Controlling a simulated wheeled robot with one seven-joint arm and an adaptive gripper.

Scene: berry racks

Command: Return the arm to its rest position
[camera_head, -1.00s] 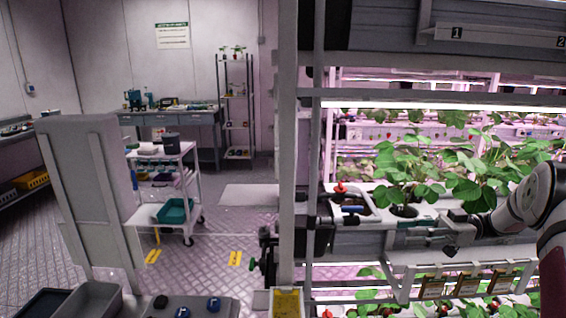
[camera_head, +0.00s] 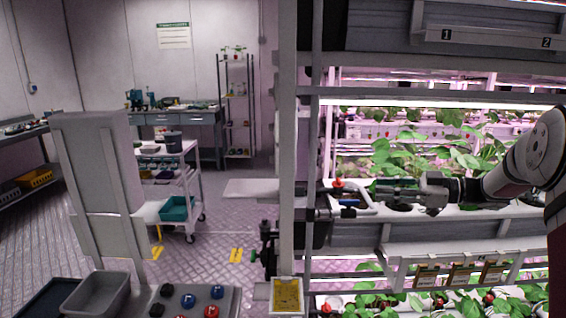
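My arm (camera_head: 532,155) comes in from the right edge of the head view and reaches left across the front of the plant rack. My gripper (camera_head: 382,190) is at its left end, level and pointing left, just above the white growing gutter (camera_head: 460,213). Its fingers are small and seen from the side against the gutter. I cannot tell whether they are open or shut, and no held thing can be made out.
Strawberry plants (camera_head: 425,155) stand behind my gripper. A grey upright post (camera_head: 287,140) stands left of the gutter, with a red knob (camera_head: 338,184) near it. Below hang several small cards (camera_head: 460,276). A grey bin (camera_head: 97,296) and a white cart (camera_head: 175,165) are at left.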

